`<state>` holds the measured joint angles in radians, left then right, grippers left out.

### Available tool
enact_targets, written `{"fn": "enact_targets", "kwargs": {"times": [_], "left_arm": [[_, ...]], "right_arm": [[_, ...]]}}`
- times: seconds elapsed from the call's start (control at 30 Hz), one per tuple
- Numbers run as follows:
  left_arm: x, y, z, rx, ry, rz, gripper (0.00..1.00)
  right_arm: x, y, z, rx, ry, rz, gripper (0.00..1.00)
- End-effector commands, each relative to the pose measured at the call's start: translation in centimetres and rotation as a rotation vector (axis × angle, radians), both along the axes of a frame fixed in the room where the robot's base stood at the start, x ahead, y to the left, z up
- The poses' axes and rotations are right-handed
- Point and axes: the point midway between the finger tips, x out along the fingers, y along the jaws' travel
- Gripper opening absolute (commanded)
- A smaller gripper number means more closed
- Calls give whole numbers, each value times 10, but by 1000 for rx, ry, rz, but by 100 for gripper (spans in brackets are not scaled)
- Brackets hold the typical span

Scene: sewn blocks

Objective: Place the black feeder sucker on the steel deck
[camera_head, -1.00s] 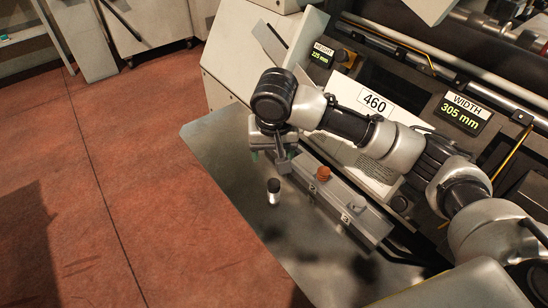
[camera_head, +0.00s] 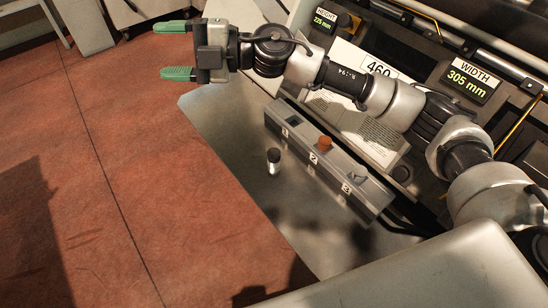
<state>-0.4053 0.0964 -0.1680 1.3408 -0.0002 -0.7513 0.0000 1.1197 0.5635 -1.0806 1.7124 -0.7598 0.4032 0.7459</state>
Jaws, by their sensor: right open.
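The black feeder sucker (camera_head: 273,156), a small cylinder with a black top and a pale lower part, stands on the steel deck (camera_head: 225,130). It is in front of the numbered rack and apart from it. My right gripper (camera_head: 175,50) is open and empty, its two green fingers pointing left. It is up and to the left of the sucker, beyond the deck's left edge in the picture, with the red floor behind it. My left gripper is not in view.
A grey rack (camera_head: 331,165) marked 1, 2 and 3 holds an orange-brown sucker (camera_head: 325,143) at position 2. The machine with its WIDTH display (camera_head: 471,82) stands behind. Bare deck lies in front of the rack; red floor (camera_head: 100,180) is at left.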

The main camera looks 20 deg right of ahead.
Motion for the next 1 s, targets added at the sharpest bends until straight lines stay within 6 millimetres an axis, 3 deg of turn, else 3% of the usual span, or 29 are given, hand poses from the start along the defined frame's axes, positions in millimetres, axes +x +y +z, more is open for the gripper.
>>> {"fn": "enact_targets", "kwargs": {"times": [0.17, 0.27, 0.4, 0.6, 0.7, 0.87, 1.0], "left_arm": [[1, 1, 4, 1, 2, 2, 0], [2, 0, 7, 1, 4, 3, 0], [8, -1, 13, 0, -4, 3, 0], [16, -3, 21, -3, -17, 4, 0], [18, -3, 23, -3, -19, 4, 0], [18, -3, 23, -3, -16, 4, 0], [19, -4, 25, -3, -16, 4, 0]], "right_arm": [[-30, -5, -67, -440, -324, 253, 65], [-35, -26, -109, -717, -456, 389, 65], [-30, -74, -154, -1108, -558, 558, 65], [-19, -138, -177, -1513, -558, 712, 65], [-17, -154, -179, -1608, -537, 746, 65], [-16, -161, -187, -1647, -526, 761, 65], [-17, -161, -208, -1645, -524, 761, 65]]}}
